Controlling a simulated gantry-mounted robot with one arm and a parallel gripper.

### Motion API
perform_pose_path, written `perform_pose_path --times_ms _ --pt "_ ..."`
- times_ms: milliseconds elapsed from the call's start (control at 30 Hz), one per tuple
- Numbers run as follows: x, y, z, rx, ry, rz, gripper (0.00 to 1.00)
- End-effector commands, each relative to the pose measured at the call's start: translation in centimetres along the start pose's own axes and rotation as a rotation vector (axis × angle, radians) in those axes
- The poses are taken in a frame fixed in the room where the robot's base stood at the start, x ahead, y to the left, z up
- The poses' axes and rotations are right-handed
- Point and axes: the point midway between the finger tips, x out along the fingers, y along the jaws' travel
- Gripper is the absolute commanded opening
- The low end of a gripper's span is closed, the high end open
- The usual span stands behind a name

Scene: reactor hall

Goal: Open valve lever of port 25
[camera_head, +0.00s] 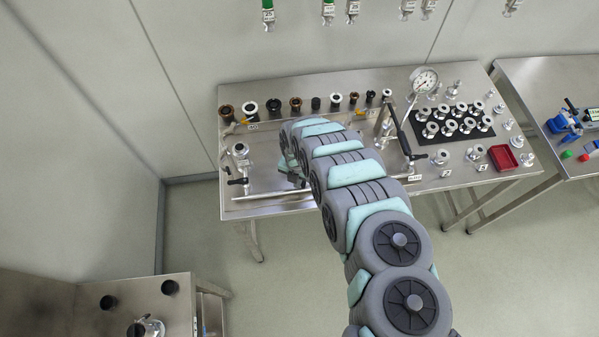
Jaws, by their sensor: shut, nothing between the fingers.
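Along the wall at the top edge hang several small valve fittings. One with a green lever (267,5) is left of centre, with a small numbered tag (268,16) below it. The tag numbers are too small to read for sure, so I cannot tell which is port 25. My gripper (293,178) is shut and empty, low over the left part of the steel table, well below the wall fittings. My arm's far end largely hides it.
The steel table (330,87) holds black and brown fittings, a pressure gauge (424,80), pipework, a black mat (413,133) with several metal fittings and a red tray (503,158). A second table (540,75) stands right. A bench (50,300) is lower left. The wall between table and fittings is clear.

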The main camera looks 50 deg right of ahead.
Motion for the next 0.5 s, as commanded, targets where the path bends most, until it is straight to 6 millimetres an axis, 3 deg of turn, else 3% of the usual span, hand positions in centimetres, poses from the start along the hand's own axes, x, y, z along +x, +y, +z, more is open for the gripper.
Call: perform_pose_path --times_ms 500 --pt "0.0 -1.5 -0.2 0.001 0.002 -0.002 0.0"
